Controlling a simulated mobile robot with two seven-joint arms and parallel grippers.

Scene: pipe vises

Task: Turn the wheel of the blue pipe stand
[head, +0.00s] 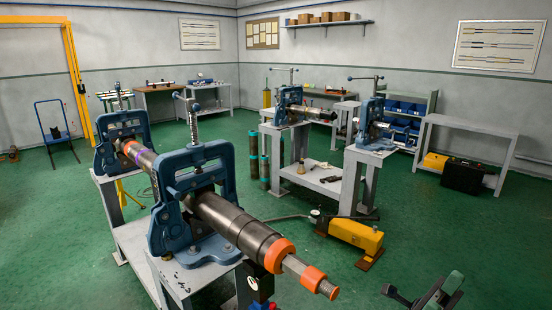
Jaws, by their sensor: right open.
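The nearest blue pipe stand (164,232) is a blue vise frame bolted to a grey bench at the centre left. A T-handled screw (192,120) rises from its top. It holds a long dark pipe (232,222) with orange rings (279,255) at the near end. A second blue vise (106,151) carries the pipe's far end. I cannot make out a clear wheel on either one. My right gripper (424,296) is at the bottom right edge, fingers apart and empty, well to the right of the pipe end.
A yellow pump (356,234) with a hose lies on the floor right of the pipe. Two more blue vises (289,97) (371,118) stand on grey benches behind.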

